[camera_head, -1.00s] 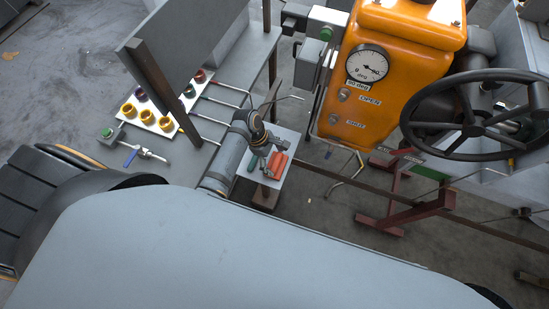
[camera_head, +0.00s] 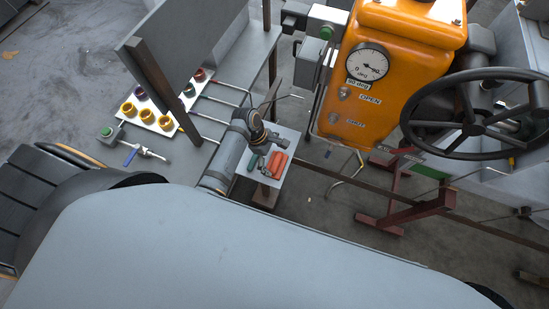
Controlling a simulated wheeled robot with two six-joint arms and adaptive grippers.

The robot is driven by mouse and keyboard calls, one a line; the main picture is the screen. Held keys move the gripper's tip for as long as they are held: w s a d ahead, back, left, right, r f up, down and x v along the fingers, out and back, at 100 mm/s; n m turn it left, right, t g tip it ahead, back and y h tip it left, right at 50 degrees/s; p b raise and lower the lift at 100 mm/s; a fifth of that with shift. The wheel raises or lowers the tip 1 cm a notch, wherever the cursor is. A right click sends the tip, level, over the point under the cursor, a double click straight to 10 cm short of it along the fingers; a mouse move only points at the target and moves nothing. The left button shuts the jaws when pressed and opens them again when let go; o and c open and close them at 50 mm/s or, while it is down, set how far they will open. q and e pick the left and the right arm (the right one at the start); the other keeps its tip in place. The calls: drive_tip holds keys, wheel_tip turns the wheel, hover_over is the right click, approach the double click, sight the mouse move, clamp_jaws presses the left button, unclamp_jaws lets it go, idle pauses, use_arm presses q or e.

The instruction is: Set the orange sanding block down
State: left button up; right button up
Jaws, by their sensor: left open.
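The orange sanding block (camera_head: 277,164) lies on a small pale stand top (camera_head: 290,143). A dark green piece (camera_head: 254,160) is close beside it on the left. My left gripper (camera_head: 271,140) is over the stand, just behind the block in the picture. It is open, though its fingers are small and partly hidden by my wrist. I cannot tell whether a fingertip touches the block. My right gripper is not in view.
An orange gauge housing (camera_head: 400,40) and a dark handwheel (camera_head: 470,128) stand to the right.

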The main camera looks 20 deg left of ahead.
use_arm(q)
drive_tip(key=v, duration=1.1)
drive_tip(key=shift+r, duration=0.25)
drive_tip(key=shift+a, duration=0.1)
clamp_jaws()
idle(0.8)
drive_tip(key=p+v, duration=0.1)
drive_tip(key=v, duration=1.1)
drive_tip(key=shift+p, duration=0.35)
idle(0.5)
